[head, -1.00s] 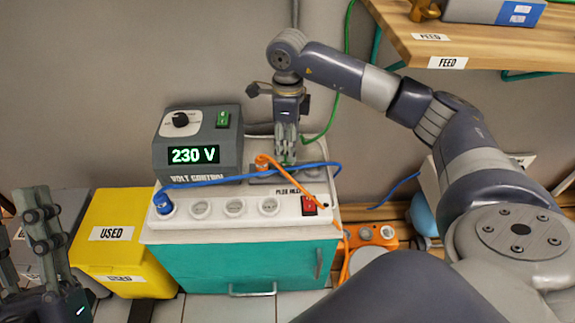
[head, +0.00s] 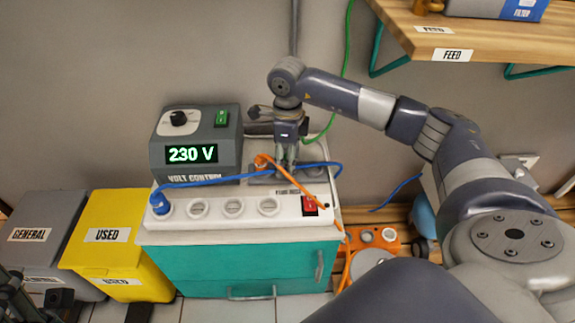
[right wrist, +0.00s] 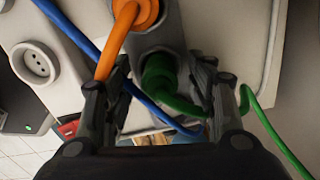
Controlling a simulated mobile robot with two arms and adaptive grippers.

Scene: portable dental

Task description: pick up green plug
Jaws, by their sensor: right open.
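The green plug (right wrist: 160,76) shows in the right wrist view, seated in a grey socket block (right wrist: 158,38), with its green cord (right wrist: 178,103) running off to the right. My right gripper (right wrist: 162,72) is open, with one finger on each side of the plug. I cannot tell whether the fingers touch it. In the head view my right gripper (head: 286,158) points down behind the power strip, and the plug is hidden there. My left gripper (head: 22,300) is partly cut off at the bottom left, and its jaw state is unclear.
An orange plug (right wrist: 137,12) and cord lie close beside the left finger. A blue cord (right wrist: 75,38) passes below the green plug. The white power strip (head: 218,224) and the voltage control box (head: 190,186) stand nearby on the teal cabinet (head: 200,270).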

